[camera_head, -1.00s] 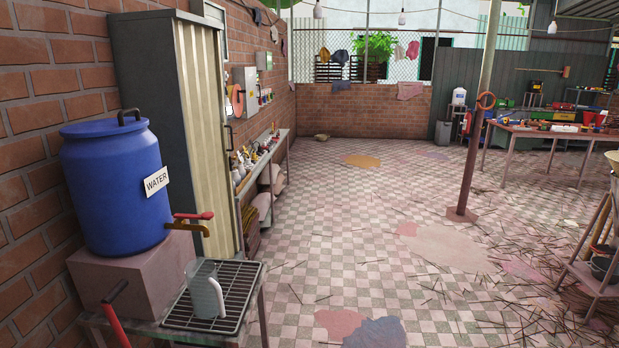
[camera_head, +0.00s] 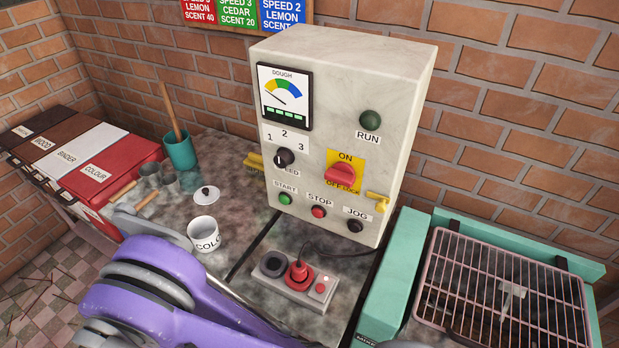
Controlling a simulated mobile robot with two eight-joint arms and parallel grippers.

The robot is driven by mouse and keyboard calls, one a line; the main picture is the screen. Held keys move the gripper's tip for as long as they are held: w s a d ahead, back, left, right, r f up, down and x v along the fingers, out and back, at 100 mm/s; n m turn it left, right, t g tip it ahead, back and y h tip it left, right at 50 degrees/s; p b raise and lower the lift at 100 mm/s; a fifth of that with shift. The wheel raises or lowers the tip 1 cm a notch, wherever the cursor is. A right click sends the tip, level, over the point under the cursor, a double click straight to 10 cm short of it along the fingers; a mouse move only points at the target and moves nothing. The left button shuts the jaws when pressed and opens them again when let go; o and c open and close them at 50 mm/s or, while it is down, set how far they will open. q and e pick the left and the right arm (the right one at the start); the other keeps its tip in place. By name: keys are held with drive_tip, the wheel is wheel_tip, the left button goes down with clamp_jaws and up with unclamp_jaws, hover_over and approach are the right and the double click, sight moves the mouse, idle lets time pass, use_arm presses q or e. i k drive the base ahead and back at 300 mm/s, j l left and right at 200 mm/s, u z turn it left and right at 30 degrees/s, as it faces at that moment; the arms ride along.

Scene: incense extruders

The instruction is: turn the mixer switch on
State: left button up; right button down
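The mixer switch is a red rotary handle (camera_head: 340,173) on a yellow plate (camera_head: 345,160) marked ON at the top and OFF LOCK below. It is on the front of a pale metal control box (camera_head: 322,106), right of centre. The handle looks roughly level across the plate; its exact setting is hard to tell. The RUN lamp (camera_head: 370,120) above it is dark green and looks unlit. A purple and grey arm of mine crosses the lower left, apart from the switch in the picture. No gripper fingertips show.
Below the switch are the START (camera_head: 285,199), STOP (camera_head: 319,211) and JOG (camera_head: 355,226) buttons. A small control pad (camera_head: 297,283), a white cup (camera_head: 205,234) and a green-framed grill (camera_head: 505,295) stand around the box.

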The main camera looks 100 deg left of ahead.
sight(342, 173)
drive_tip(key=u, duration=1.65)
drive_tip(key=k+u, duration=0.1)
drive_tip(key=u, duration=0.75)
drive_tip(key=k+j+u, duration=0.1)
drive_tip(key=u, duration=0.35)
drive_tip(key=i+j, duration=0.25)
drive_tip(key=k+l+u, duration=0.1)
